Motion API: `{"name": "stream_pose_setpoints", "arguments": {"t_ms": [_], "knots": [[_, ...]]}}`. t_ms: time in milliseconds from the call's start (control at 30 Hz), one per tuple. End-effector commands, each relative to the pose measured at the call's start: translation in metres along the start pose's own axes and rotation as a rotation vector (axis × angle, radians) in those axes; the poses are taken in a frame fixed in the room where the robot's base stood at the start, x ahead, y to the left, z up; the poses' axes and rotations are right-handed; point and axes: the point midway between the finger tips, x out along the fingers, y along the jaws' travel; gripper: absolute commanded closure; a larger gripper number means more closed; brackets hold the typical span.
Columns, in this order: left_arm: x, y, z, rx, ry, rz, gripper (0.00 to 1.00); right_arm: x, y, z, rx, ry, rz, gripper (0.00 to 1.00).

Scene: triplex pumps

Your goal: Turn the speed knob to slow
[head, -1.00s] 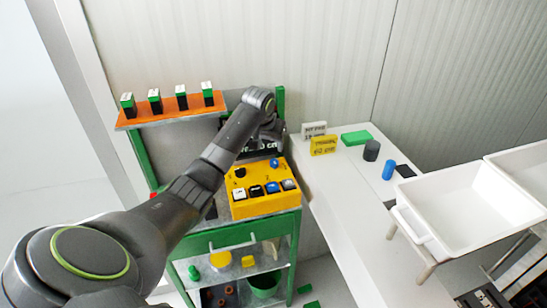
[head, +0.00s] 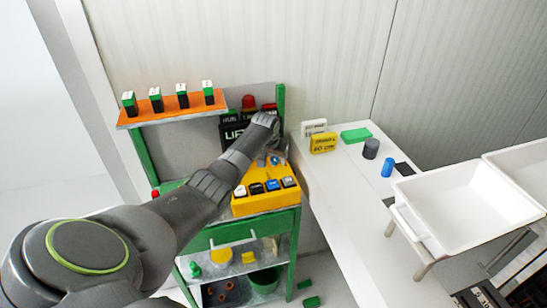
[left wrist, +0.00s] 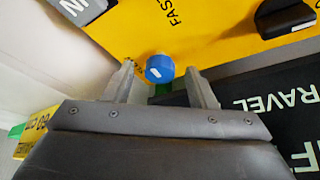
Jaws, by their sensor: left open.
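The yellow control box (head: 252,207) stands on the green bench. Its blue round knob (left wrist: 160,68) has a white mark and the word FAST printed near it in the left wrist view. My left gripper (left wrist: 158,76) is open, with one finger on each side of the blue knob; I cannot tell whether they touch it. In the head view the left gripper (head: 271,156) is over the upper right of the box and partly covers the knob (head: 275,160). A black knob (left wrist: 286,18) also shows in the left wrist view. The SLOW label is not readable. My right gripper is not in view.
Several push buttons (head: 257,188) line the box's front. A black display (head: 235,132) with lamps (head: 249,102) stands behind. An orange shelf (head: 196,107) is at the upper left. A white side table (head: 338,196) and white bin (head: 450,208) are at the right.

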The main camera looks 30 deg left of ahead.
Motion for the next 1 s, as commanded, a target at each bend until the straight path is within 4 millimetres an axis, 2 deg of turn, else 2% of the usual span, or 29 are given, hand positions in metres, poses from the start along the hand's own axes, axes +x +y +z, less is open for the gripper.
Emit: {"name": "stream_pose_setpoints", "arguments": {"t_ms": [233,600,1000], "knots": [[0.0002,0.0003,-0.0003,0.000,0.001,0.000,0.49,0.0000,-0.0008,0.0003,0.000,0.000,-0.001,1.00],[0.0001,0.0002,-0.0003,0.000,0.001,0.000,0.93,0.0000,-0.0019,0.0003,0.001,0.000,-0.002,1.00],[-0.0011,0.0020,-0.0012,-0.082,0.000,-0.032,0.93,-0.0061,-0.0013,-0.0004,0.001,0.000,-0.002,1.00]]}}
